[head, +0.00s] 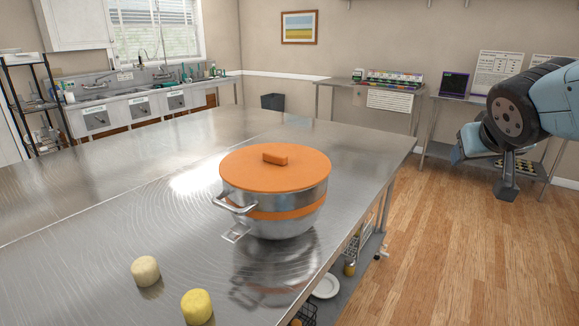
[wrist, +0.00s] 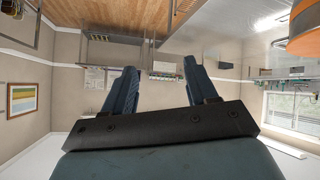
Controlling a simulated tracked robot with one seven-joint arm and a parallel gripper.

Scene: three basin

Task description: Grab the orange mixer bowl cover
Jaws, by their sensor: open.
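The orange mixer bowl cover (head: 253,168) is a flat orange disc with a small block handle (head: 275,158) on top. It lies on a steel mixer bowl (head: 278,223) with an orange band and side handles, standing on the steel table. My gripper (head: 505,191) hangs in the air at the right in the head view, well apart from the bowl and past the table's right edge. In the wrist view its two fingers (wrist: 157,88) are spread with nothing between them. An orange and steel part of what looks like the bowl shows at the upper right of the wrist view.
The steel table (head: 110,215) fills the left and middle. A cream round item (head: 145,270) and a yellow one (head: 197,306) stand at its front. A lower shelf holds a white plate (head: 325,286). Wooden floor (head: 455,255) is clear at the right. Sinks (head: 135,106) line the back left.

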